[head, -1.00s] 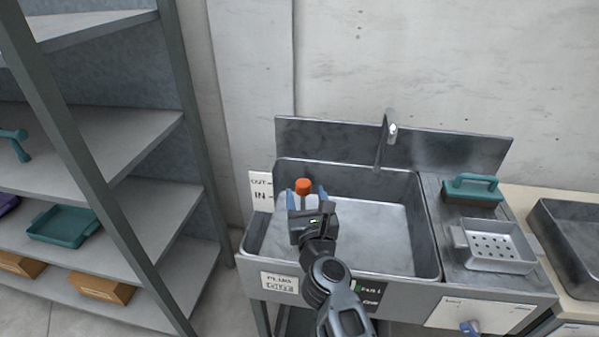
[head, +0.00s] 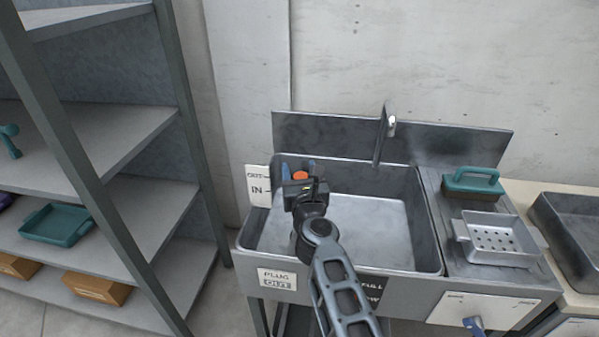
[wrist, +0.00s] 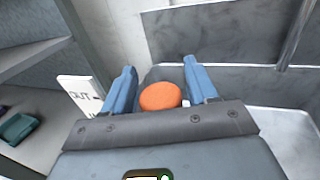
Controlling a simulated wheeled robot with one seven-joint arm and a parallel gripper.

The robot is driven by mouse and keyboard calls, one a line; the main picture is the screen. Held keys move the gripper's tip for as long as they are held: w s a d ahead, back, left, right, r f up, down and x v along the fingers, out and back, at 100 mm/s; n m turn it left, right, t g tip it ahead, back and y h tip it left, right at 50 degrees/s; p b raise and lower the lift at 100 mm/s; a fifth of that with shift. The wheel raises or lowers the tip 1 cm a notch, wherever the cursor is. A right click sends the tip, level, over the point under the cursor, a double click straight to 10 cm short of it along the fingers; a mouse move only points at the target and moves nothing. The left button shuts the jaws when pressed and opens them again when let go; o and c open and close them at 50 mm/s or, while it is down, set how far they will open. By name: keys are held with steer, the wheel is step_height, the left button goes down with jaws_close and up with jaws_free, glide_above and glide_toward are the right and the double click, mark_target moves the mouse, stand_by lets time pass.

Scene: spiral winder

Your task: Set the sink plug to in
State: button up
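The orange knob of the sink plug (head: 300,176) stands at the left back of the metal sink basin (head: 370,225). In the wrist view the orange knob (wrist: 160,96) lies between my two blue fingers. The knob's stem and lower end are hidden behind my gripper. A white sign (head: 258,186) reading OUT above and IN below stands at the basin's left edge; it also shows in the wrist view (wrist: 80,95).
A faucet (head: 385,130) rises at the back of the sink. A teal-handled brush (head: 472,184) and a perforated tray (head: 495,240) sit on the right drainboard. A shelf rack (head: 180,180) stands close on the left. The basin's right side is empty.

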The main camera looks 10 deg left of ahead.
jaws_close()
stand_by(0.3)
steer(key=shift+f, duration=0.15)
step_height(320, 180, down, 5)
steer(key=b, duration=0.5)
steer(key=shift+s, duration=0.1)
steer(key=shift+c, duration=0.4)
jaws_free()
steer(key=shift+o, duration=1.2)
